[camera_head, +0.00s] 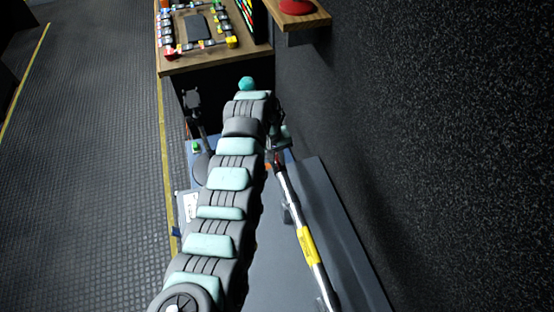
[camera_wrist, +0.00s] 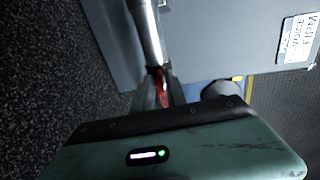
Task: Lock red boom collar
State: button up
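The red boom collar (camera_wrist: 161,86) is on a silver boom tube (camera_wrist: 147,35) in the wrist view. It shows as a small red patch between the two fingers of my gripper (camera_wrist: 161,88). The fingers lie close on either side of it and partly hide it. I cannot tell whether they touch it. In the head view the boom (camera_head: 292,197) slants along a grey bench and carries a yellow label. A little red (camera_head: 277,166) shows at its far end, beside my gripper (camera_head: 279,143). My own arm covers much of that area.
The boom lies along the grey bench top (camera_head: 340,215), with the dark wall (camera_head: 440,130) to its right. A wooden table (camera_head: 205,62) with a control panel stands beyond. A shelf (camera_head: 300,18) with a red button is at the top. Open floor (camera_head: 80,170) lies left.

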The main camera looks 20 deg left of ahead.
grip_shut()
jog(key=shift+d, duration=0.15)
jog(key=shift+w+d+g+y, duration=0.15)
jog(key=shift+w+g+y, duration=0.15)
jog(key=shift+y, duration=0.1)
jog(key=shift+d+f+g+y+b, duration=0.1)
jog(key=shift+g+y+b, duration=0.2)
jog(key=shift+b, duration=0.2)
jog(key=shift+o, duration=1.7)
grip_release()
